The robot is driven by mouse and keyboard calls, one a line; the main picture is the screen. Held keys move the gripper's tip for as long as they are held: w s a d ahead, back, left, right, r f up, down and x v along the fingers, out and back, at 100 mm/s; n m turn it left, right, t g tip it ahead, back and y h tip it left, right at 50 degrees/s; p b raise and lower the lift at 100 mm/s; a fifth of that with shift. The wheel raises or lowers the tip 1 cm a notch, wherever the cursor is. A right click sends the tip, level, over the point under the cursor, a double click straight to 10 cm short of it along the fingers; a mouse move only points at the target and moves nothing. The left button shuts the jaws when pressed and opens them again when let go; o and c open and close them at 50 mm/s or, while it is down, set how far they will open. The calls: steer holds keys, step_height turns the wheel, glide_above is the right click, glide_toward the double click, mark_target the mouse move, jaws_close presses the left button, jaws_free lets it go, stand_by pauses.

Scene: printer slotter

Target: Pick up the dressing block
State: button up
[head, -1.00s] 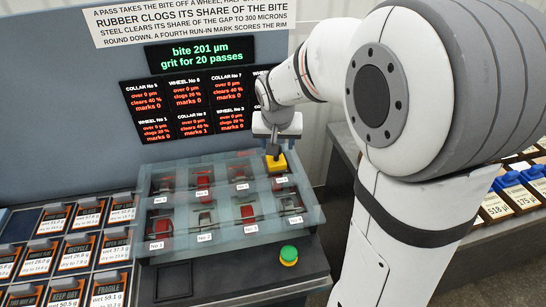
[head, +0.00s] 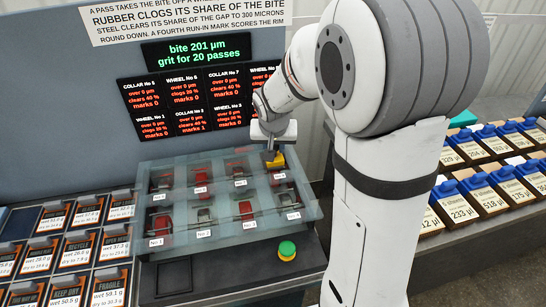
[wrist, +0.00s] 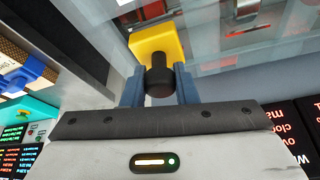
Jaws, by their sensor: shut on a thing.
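The dressing block is a yellow block with a black knob. In the head view the block (head: 275,161) is at the far right corner of the glass-topped case (head: 225,235). In the wrist view the yellow block (wrist: 155,40) sits beyond the blue-grey fingers. My gripper (wrist: 159,74) is shut on its black knob, one finger on each side. In the head view my gripper (head: 273,146) points down above the block. I cannot tell whether the block touches the case.
The case holds several red and grey parts in numbered compartments. A green button (head: 287,250) is in front of it. Labelled cards (head: 72,252) lie at the left. Blue-topped boxes (head: 480,190) stand on the right. A sign (head: 185,20) and screens (head: 200,52) are behind.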

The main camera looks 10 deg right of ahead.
jaws_close()
steer(key=shift+r, duration=0.1)
